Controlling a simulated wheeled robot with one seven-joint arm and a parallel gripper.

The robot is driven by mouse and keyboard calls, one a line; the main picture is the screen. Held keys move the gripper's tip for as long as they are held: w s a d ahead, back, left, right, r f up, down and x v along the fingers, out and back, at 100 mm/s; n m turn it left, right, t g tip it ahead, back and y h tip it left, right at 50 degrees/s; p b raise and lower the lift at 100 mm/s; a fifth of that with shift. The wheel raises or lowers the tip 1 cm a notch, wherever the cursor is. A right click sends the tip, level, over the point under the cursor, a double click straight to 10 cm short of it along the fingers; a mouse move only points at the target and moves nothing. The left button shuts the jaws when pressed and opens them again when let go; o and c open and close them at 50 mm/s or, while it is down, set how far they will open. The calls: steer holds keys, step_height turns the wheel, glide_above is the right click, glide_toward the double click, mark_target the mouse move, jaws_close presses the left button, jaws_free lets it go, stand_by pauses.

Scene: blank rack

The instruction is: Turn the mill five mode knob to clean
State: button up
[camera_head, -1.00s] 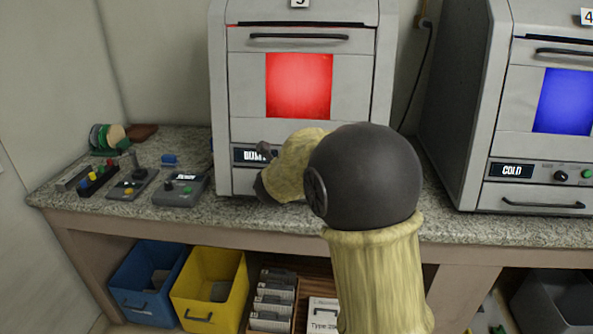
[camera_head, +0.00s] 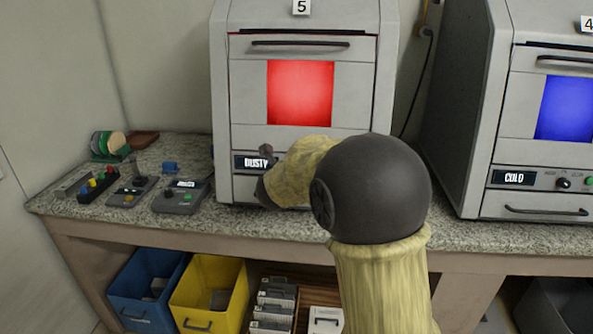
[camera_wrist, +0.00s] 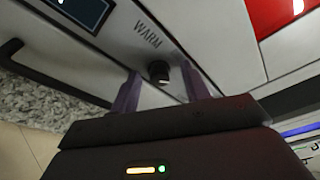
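Mill five (camera_head: 352,105) is the grey cabinet with a "5" tag and a glowing red window. Its small display (camera_head: 252,162) reads DUSTY in the head view. In the wrist view its dark round knob (camera_wrist: 159,72) sticks out of the pale panel beside the printed word WARM. My gripper (camera_wrist: 160,84) is open, with one purplish finger on each side of the knob. Gaps show between the knob and both fingers, and I cannot tell whether the fingertips touch the panel. In the head view my arm hides the knob and most of the gripper.
Mill four (camera_head: 480,100), with a blue window and a COLD display, stands to the right. Small control boxes (camera_head: 181,197) lie on the speckled counter (camera_head: 225,222) at left. Blue (camera_head: 148,290) and yellow (camera_head: 208,292) bins sit below. A dark handle (camera_wrist: 50,87) lies at left in the wrist view.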

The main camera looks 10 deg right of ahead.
steer(key=shift+s, duration=0.1)
steer(key=p+v, duration=0.2)
steer(key=v, duration=1.5)
steer(key=shift+a, duration=0.15)
steer(key=shift+r, duration=0.1)
